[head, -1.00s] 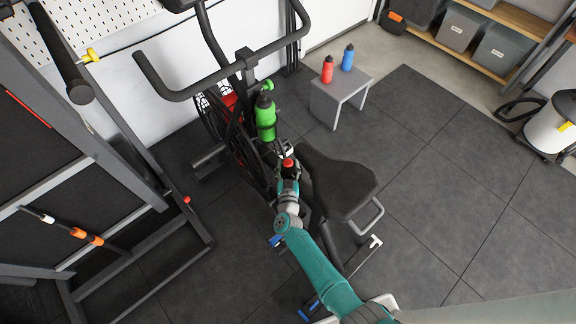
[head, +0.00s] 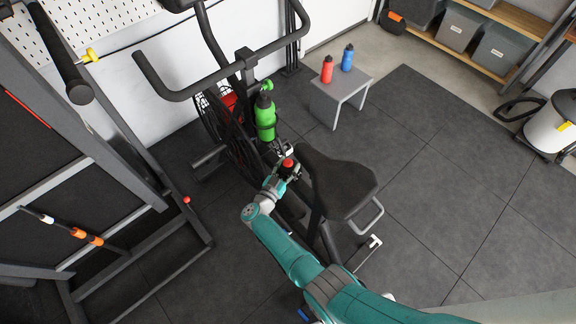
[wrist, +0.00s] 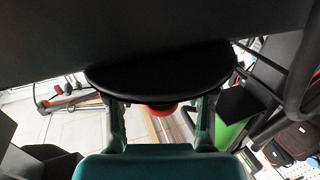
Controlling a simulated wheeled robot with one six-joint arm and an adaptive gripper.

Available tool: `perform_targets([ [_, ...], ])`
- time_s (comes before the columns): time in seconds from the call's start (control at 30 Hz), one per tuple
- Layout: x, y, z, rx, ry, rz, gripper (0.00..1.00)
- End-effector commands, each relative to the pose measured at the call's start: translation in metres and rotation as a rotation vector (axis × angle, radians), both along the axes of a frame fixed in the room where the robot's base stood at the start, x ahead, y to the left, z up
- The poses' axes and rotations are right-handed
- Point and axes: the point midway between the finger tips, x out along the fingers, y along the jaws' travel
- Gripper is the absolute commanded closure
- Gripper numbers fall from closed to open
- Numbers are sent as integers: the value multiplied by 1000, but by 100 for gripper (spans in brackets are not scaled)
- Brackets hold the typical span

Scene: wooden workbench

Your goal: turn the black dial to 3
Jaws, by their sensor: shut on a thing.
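The black dial (wrist: 160,72) shows in the wrist view as a broad, dark rounded shape at the ends of my fingers. A red part (wrist: 160,108) shows below it, between the fingers. My gripper (wrist: 160,104) is shut on the dial, with one finger on each side; the fingertips are partly hidden at its edge. In the head view my gripper (head: 282,174) is at the exercise bike's frame, in front of the saddle, beside the red-topped part (head: 288,163). No number or pointer on the dial can be read in either view.
The bike's saddle (head: 338,182) is close to the right of my gripper. A green bottle (head: 265,118) is just beyond it on the bike. A grey stool (head: 340,98) holds a red and a blue bottle. Clear floor (head: 440,190) lies to the right.

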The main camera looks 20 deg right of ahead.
Motion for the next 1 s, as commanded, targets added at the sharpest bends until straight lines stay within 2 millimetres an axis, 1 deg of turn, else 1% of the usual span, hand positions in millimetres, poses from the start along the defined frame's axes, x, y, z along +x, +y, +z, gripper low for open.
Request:
perform_targets([
  [0.37,0,0,1,1,-2,-6,82],
  [0.4,0,0,1,1,-2,-6,45],
  [0.5,0,0,1,1,-2,-6,22],
  [0.83,-1,1,0,0,-1,-5,22],
  [0.93,-5,6,0,0,-1,-4,22],
  [1.0,-11,13,-1,1,-1,-2,22],
])
